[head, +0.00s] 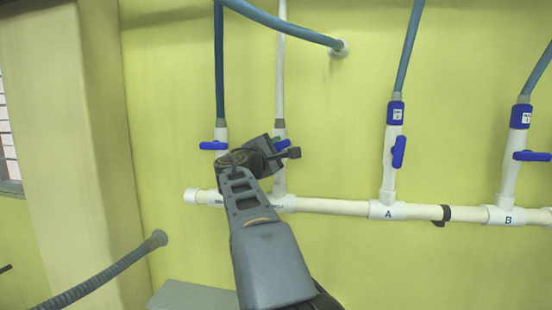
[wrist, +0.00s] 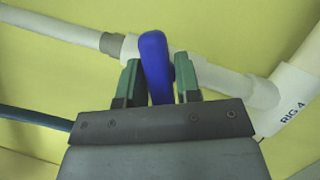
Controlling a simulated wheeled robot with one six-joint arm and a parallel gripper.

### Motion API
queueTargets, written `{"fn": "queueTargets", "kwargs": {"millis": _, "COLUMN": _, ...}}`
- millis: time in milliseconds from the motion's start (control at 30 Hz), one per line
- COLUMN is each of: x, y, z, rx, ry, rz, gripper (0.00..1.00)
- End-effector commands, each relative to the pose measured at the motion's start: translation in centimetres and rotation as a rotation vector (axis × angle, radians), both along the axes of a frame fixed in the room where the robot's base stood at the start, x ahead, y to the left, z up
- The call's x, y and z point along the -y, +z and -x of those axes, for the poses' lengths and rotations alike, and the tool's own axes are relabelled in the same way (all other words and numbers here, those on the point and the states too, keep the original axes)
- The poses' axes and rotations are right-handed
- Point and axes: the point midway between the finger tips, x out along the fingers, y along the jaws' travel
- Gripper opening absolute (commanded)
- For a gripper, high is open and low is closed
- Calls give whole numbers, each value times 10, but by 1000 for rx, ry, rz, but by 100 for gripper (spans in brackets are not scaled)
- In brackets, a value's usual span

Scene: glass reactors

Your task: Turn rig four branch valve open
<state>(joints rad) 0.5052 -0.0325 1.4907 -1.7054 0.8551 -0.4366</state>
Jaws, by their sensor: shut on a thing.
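The rig four branch valve has a blue handle (wrist: 154,62) on a white branch pipe (wrist: 205,72). A tee marked "RIG 4" (wrist: 292,112) shows at the right of the wrist view. My gripper (wrist: 160,78) has its two green fingers on either side of the handle and is shut on it. The handle lies across the branch pipe in the wrist view. In the head view my gripper (head: 278,148) is at the second branch from the left, and only a bit of the blue handle (head: 284,143) shows; the rest is hidden by the gripper.
A white horizontal pipe (head: 340,207) runs along the yellow wall. A blue crosswise handle (head: 213,145) is close on the left. Branch A's handle (head: 399,152) is in line with its pipe; branch B's handle (head: 533,156) is crosswise. A grey hose (head: 100,276) is at lower left.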

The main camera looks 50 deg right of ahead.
Motion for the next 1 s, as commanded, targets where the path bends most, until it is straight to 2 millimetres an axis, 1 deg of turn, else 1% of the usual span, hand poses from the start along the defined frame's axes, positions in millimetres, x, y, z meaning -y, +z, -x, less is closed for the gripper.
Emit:
{"fn": "queueTargets", "kwargs": {"millis": 33, "x": 0, "y": -5, "z": 0, "rx": -36, "ry": -1, "rz": 22, "gripper": 7}}
{"fn": "queueTargets", "kwargs": {"millis": 600, "x": 1, "y": -4, "z": 1, "rx": -495, "ry": -3, "rz": 306, "gripper": 7}}
{"fn": "queueTargets", "kwargs": {"millis": 1000, "x": 1, "y": -3, "z": 0, "rx": -750, "ry": -1, "rz": 464, "gripper": 7}}
